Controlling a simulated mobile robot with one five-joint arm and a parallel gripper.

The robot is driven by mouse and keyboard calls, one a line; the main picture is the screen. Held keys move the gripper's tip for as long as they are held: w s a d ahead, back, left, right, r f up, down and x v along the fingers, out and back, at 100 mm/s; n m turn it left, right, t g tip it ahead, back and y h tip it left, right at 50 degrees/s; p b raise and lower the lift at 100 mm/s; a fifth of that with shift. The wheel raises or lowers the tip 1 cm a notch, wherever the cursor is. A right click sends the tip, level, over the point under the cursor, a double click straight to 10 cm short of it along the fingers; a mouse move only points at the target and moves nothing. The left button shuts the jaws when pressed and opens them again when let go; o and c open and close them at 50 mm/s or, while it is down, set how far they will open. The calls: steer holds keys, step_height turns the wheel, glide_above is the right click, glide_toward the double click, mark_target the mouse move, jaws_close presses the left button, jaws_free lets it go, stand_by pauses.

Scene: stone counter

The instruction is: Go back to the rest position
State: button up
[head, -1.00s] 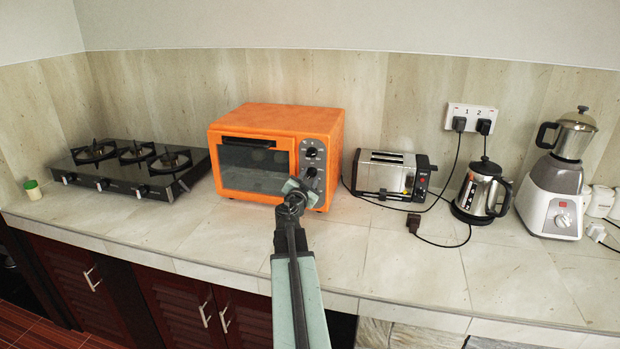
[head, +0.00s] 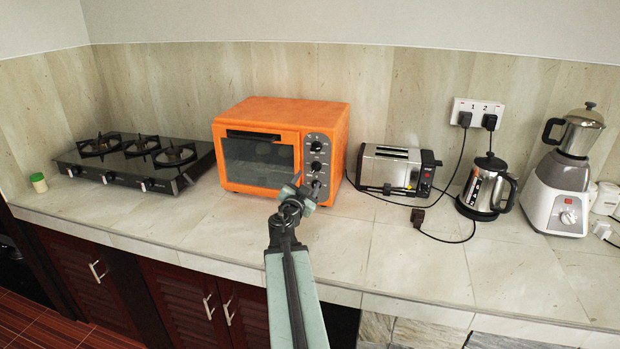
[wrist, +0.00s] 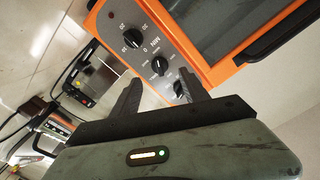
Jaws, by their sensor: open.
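My gripper (head: 298,190) is in front of the orange toaster oven (head: 235,122), near the knobs at its right side. In the wrist view my gripper (wrist: 165,92) is open, its two dark fingers apart with nothing held between them. The oven's knob panel (wrist: 140,42) lies beyond the fingertips there, with several black knobs on it. The oven door (head: 257,163) looks shut. In the head view my arm reaches up from the bottom centre.
A toaster (head: 388,168), kettle (head: 484,190) and blender (head: 560,190) stand at the right with cords on the counter. The front right counter (head: 420,260) is clear.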

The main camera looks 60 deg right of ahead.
stand_by(0.4)
steer(key=w+a+r+n+t+y+p, duration=0.2)
steer(key=w+a+n+t, duration=0.15)
steer(key=w+a, duration=1.1)
steer(key=w+a+f+y+p, duration=0.1)
steer(key=w+a+f+y, duration=0.15)
steer(key=w+a, duration=0.45)
steer(key=w+a+f+y+p, duration=0.1)
steer(key=w+a+f+y, duration=0.15)
steer(key=a, duration=0.95)
steer(key=s+a+f+n+g+y+p, duration=0.1)
steer(key=a+f+n+y, duration=0.1)
steer(key=a+f, duration=0.3)
steer(key=s+a+f+n+g+y, duration=0.1)
steer(key=a+f+n, duration=0.15)
steer(key=a, duration=0.45)
steer(key=s+a+f+n+g+y, duration=0.3)
steer(key=s+a+n, duration=0.3)
steer(key=a, duration=0.2)
steer(key=s+a+f+n+g+y, duration=0.4)
steer(key=s+a+f+n, duration=0.1)
steer(key=a, duration=0.3)
steer(key=shift+s+n, duration=0.65)
steer(key=shift+n, duration=0.05)
steer(key=shift+f, duration=0.1)
